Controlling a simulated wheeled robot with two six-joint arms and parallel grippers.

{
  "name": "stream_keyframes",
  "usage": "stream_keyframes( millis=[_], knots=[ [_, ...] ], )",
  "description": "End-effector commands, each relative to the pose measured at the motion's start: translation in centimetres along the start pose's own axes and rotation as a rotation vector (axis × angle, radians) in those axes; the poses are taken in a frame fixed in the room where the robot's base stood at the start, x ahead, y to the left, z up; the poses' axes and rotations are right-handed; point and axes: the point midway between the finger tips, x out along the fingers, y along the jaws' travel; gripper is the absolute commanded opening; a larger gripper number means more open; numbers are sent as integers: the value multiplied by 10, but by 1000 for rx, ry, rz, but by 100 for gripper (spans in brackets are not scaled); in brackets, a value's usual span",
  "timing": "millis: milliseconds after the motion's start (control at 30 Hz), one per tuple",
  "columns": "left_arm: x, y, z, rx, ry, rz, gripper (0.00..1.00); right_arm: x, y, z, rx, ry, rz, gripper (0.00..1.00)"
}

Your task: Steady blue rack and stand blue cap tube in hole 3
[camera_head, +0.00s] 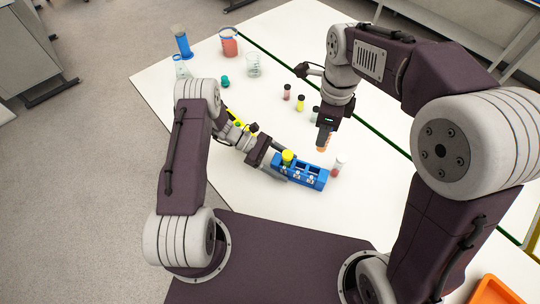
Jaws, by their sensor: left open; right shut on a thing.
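The blue rack (314,184) stands on the white table, with pale labels on its front. A yellow-capped tube (288,157) stands in its leftmost hole; the holes to the right look empty. My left gripper (277,170) is open at the rack's left end; I cannot tell whether it touches the rack. My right gripper (324,133) points down above and behind the rack's right part. It is shut on a tube with orange content (323,146), held above the table. The tube's cap is hidden, so I cannot see its colour.
A white-capped tube with red content (338,166) stands right of the rack. Behind are small bottles (300,103), a green item (225,82), a glass beaker (254,65), a red-filled beaker (229,43) and a blue cylinder (183,45). An orange bin (492,291) is at lower right.

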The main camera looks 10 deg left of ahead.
Motion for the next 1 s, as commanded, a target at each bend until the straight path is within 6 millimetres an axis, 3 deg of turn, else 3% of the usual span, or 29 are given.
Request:
stream_keyframes(
  millis=[200,467,500,700,767,867,1000],
  knots=[
    [24,0,0,1,0,0,73,0,0,0,0,0,0,0],
    [27,0,0,1,1,1,73,0,0,0,0,0,0,0],
    [27,0,0,1,1,1,70,0,0,0,0,0,0,0],
    [26,0,0,1,1,0,14,0,0,0,0,0,0,0],
    [26,0,0,1,1,0,0,0,0,0,0,0,0,0],
    [26,0,0,1,1,0,0,0,0,0,-28,1,0,0],
    [26,0,0,1,0,0,0,5,-10,6,-278,3,1,0]
  ],
)
